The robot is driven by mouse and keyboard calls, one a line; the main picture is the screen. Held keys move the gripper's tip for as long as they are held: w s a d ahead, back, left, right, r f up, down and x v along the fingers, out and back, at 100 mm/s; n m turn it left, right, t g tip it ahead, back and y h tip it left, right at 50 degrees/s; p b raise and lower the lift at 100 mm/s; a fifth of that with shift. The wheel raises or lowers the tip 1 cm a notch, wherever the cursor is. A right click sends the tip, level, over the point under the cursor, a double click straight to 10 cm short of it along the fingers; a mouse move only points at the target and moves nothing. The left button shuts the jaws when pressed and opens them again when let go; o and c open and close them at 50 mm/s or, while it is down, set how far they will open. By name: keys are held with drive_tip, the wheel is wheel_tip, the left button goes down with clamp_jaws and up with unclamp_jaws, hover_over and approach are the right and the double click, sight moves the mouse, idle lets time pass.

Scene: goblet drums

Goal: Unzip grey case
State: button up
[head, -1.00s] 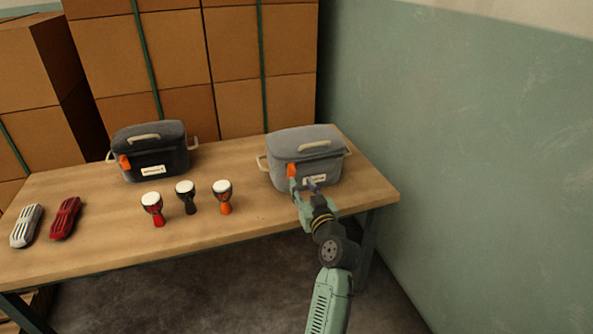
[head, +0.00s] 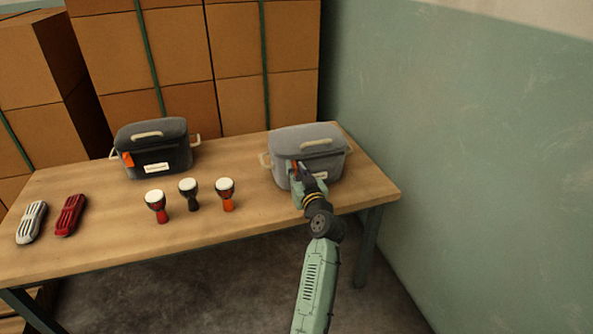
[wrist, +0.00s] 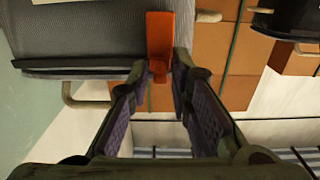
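The grey case (head: 310,142) stands shut on the right end of the table, with a pale handle on its lid. Its orange zip pull (wrist: 160,35) hangs at the front left and fills the gap between my fingertips in the wrist view. My gripper (head: 297,170) is at the case's front left; it also shows in the wrist view (wrist: 161,68). Its fingers meet both sides of the pull's lower end and appear shut on it.
A black case (head: 153,150) with an orange pull stands left on the table (head: 110,240). Three small goblet drums (head: 189,193) stand in the middle. A white (head: 31,222) and a red (head: 70,215) slotted item lie at far left. Boxes (head: 240,60) and a wall (head: 480,150) bound the table.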

clamp_jaws()
idle(0.3)
drive_tip(key=b, duration=1.1)
approach(341, 153)
drive_tip(key=x, duration=0.2)
drive_tip(key=a+x, duration=0.1)
drive_tip(key=x, duration=0.2)
drive_tip(key=shift+w+f, duration=0.1)
drive_tip(key=shift+w+d+r+b, duration=0.2)
drive_tip(key=shift+d+b, duration=0.2)
drive_tip(key=shift+d, duration=0.15)
drive_tip(key=shift+o, duration=1.7)
unclamp_jaws()
